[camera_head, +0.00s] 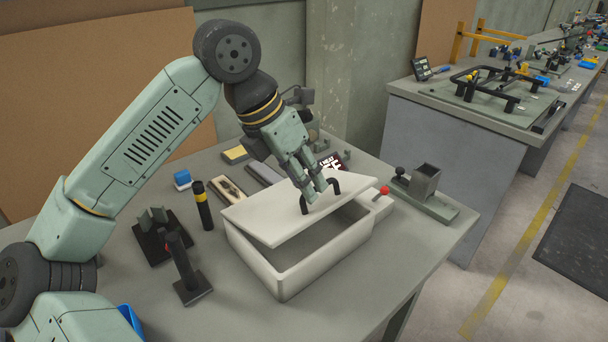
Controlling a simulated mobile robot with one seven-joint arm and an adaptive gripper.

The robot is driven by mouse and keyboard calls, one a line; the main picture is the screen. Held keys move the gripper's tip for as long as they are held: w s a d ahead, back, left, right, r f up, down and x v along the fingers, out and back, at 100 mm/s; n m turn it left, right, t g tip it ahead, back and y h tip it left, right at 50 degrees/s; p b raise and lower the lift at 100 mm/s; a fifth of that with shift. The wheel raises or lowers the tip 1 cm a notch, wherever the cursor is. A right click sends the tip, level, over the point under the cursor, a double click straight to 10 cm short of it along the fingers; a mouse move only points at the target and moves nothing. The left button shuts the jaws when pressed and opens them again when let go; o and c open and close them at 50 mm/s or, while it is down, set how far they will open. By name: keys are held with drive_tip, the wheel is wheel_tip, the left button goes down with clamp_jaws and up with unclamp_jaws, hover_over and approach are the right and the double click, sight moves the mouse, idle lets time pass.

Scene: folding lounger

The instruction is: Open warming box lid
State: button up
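The warming box (284,284) is a white open-topped box on the grey workbench. Its white lid (262,222) is tilted up, with its near edge raised above the rim, so the dark inside shows through the gap. A black bar handle (304,205) stands on top of the lid. My gripper (318,191) reaches down from above onto the middle of the handle, with its fingers closed about the bar. The fingers hide the middle of the handle. A red knob (384,190) sits at the box's right side.
A black stand (190,283) and a dark cylinder with a yellow band (203,207) stand left of the box. A grey-green fixture (425,186) is at the right. Bare bench (245,318) lies in front.

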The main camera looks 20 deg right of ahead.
drive_tip(key=shift+d+f, duration=0.1)
drive_tip(key=shift+f, duration=0.15)
drive_tip(key=shift+c, duration=0.5)
clamp_jaws()
